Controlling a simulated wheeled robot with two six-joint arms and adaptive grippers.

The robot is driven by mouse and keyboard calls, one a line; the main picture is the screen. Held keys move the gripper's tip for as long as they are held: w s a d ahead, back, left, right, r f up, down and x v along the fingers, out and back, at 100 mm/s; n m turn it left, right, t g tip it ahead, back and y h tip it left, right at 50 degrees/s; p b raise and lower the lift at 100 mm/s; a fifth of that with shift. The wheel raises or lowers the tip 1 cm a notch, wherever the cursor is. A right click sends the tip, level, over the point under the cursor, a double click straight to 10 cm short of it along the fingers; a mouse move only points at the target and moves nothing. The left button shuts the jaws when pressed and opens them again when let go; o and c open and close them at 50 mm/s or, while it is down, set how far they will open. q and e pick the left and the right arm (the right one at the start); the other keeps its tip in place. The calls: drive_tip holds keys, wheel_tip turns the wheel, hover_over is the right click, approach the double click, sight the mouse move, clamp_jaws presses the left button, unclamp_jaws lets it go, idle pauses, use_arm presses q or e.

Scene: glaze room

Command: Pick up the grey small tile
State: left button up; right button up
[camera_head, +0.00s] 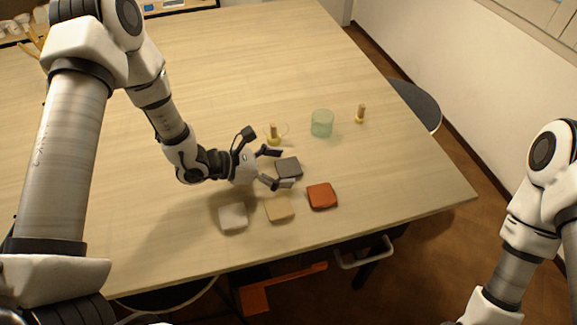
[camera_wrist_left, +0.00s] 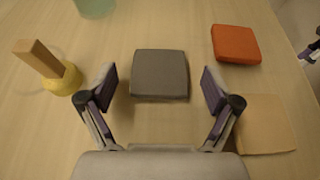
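The grey small tile (camera_head: 288,167) lies flat on the wooden table in the head view. In the left wrist view the grey tile (camera_wrist_left: 160,74) sits ahead of and between the two fingers. My left gripper (camera_head: 272,168) is open, with one finger on either side of the tile's near end; it also shows in the left wrist view (camera_wrist_left: 158,88). No contact with the tile shows. My right arm (camera_head: 515,235) is at the right edge of the head view, and its gripper is out of the frame.
An orange tile (camera_head: 321,195), a tan tile (camera_head: 279,208) and a pale tile (camera_head: 233,217) lie nearby. A green glass (camera_head: 321,123) and two yellow-based wooden pegs, one near (camera_head: 273,134) and one farther right (camera_head: 360,114), stand behind. The table's right side is clear.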

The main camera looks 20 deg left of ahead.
sight(280, 169)
use_arm(q)
drive_tip(key=c, duration=1.1)
drive_tip(key=shift+c, duration=0.2)
drive_tip(key=shift+r, duration=0.1)
